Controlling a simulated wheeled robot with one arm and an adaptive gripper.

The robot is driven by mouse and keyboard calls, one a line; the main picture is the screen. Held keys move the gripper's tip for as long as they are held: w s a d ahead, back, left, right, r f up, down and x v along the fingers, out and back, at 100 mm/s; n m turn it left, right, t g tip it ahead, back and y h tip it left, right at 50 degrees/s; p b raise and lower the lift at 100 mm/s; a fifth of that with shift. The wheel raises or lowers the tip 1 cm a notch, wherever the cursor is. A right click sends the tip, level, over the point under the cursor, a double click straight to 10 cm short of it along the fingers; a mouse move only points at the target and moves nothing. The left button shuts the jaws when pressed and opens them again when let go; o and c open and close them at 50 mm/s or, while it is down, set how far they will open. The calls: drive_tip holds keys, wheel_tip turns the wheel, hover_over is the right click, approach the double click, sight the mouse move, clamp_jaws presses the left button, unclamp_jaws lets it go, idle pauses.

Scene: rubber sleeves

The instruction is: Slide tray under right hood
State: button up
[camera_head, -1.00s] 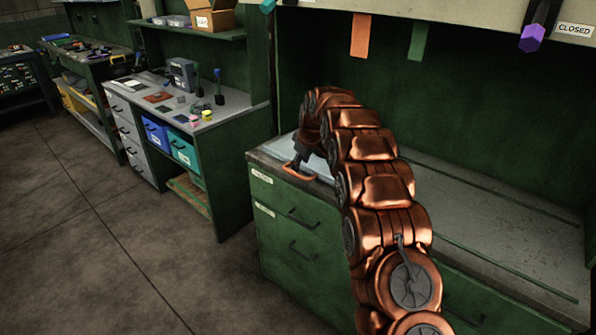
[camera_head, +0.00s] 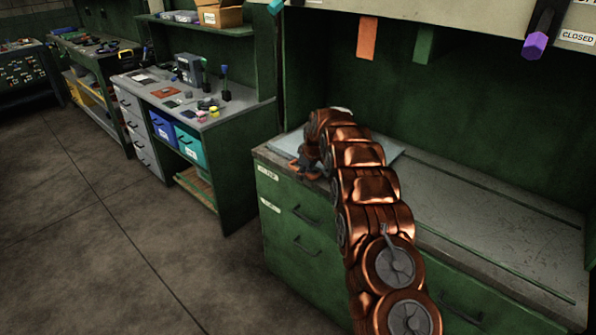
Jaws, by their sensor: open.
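A flat pale blue-grey tray (camera_head: 388,149) lies at the left end of the green workbench's top, partly hidden behind my copper arm. Its left part (camera_head: 287,143) shows on the other side of the arm. My gripper (camera_head: 306,166) is low at the tray's front left, by an orange handle that is now mostly covered. The fingers are small and dark here; I cannot tell whether they touch the handle. The hood's pale front panel (camera_head: 470,14) runs along the top right, above the bench, with a "CLOSED" label at its right.
An orange strip (camera_head: 367,38) and a green strip (camera_head: 423,44) hang below the panel. A purple-tipped piece (camera_head: 534,44) hangs at right. The bench top (camera_head: 480,205) right of my arm is clear, with thin rails along it. A cluttered side bench (camera_head: 190,95) stands at left.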

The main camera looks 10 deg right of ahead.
clamp_jaws()
idle(0.3)
idle(0.3)
